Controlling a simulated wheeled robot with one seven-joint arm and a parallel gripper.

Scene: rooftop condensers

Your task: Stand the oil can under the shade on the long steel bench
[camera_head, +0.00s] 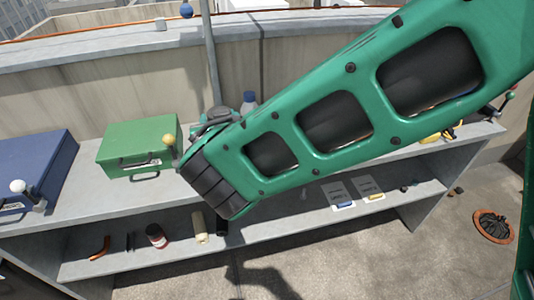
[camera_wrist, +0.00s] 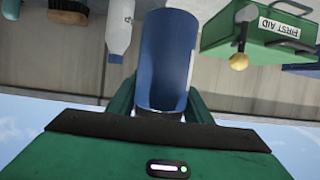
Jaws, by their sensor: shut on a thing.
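My gripper (camera_wrist: 160,98) is shut on a blue cylinder (camera_wrist: 165,55), which sits between the two green fingers in the wrist view. I cannot tell for sure that it is the oil can; no other oil can is plain to see. In the head view my green arm hides the held thing and most of my gripper. The long grey bench (camera_head: 75,205) runs across the head view, with a lower shelf. My wrist is over the middle of the bench. A thin post (camera_head: 210,50) rises behind it; no shade is clearly in view.
A blue case (camera_head: 35,165) and a green first aid box (camera_head: 137,143) stand on the bench's left. The lower shelf holds a red jar (camera_head: 156,236), a cream roll (camera_head: 200,226) and cards (camera_head: 338,195).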

